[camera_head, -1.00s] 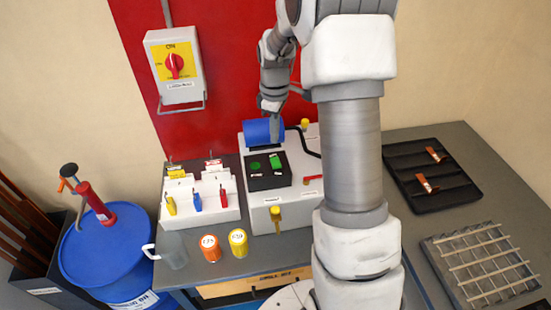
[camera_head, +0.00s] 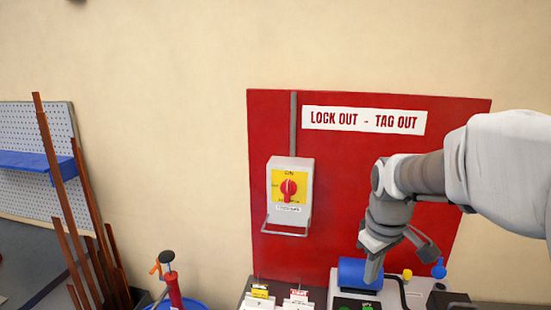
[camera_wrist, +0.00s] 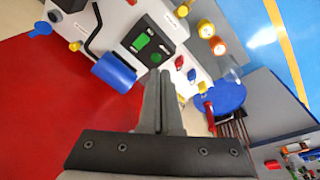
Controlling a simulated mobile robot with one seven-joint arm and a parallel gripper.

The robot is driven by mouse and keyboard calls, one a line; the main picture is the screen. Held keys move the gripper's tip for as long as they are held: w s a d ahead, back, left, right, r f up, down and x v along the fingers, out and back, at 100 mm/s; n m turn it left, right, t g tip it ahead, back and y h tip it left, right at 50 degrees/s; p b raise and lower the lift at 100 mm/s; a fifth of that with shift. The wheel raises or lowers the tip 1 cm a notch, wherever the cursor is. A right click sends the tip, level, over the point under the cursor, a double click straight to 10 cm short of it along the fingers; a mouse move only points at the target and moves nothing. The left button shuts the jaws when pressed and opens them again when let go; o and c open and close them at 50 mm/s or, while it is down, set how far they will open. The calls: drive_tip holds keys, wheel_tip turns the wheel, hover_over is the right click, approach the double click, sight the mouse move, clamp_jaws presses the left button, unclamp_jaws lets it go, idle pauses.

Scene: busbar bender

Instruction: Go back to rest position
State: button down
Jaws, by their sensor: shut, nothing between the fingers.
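My gripper (camera_head: 371,268) shows in the head view at the lower right, pointing down in front of the blue roller (camera_head: 357,273) of the bender. Its fingers (camera_wrist: 160,88) are together and empty in the wrist view. The white bender (camera_wrist: 112,20) lies beyond the fingertips in the wrist view, with its blue roller (camera_wrist: 114,73) left of them and its black panel with green buttons (camera_wrist: 147,42) above. Contact between the fingers and the bender cannot be told.
A grey switch box (camera_head: 291,205) with a red knob hangs on the red lockout board (camera_head: 340,230). Copper bars (camera_head: 75,220) lean at the left near a red pump (camera_head: 174,291). The blue drum (camera_wrist: 228,94) and an orange container (camera_wrist: 218,46) show in the wrist view.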

drive_tip(key=s+a+r+m+t, duration=0.1)
drive_tip(key=s+a+m, duration=0.1)
drive_tip(key=s, duration=0.6)
drive_tip(key=s+a+r+m+t+b, duration=0.1)
drive_tip(key=s+a+r+m+t, duration=0.1)
drive_tip(key=s, duration=0.6)
drive_tip(key=shift+s+a+m+b, duration=0.3)
drive_tip(key=shift+s+a+m, duration=0.15)
drive_tip(key=shift+m, duration=0.45)
drive_tip(key=shift+d, duration=0.1)
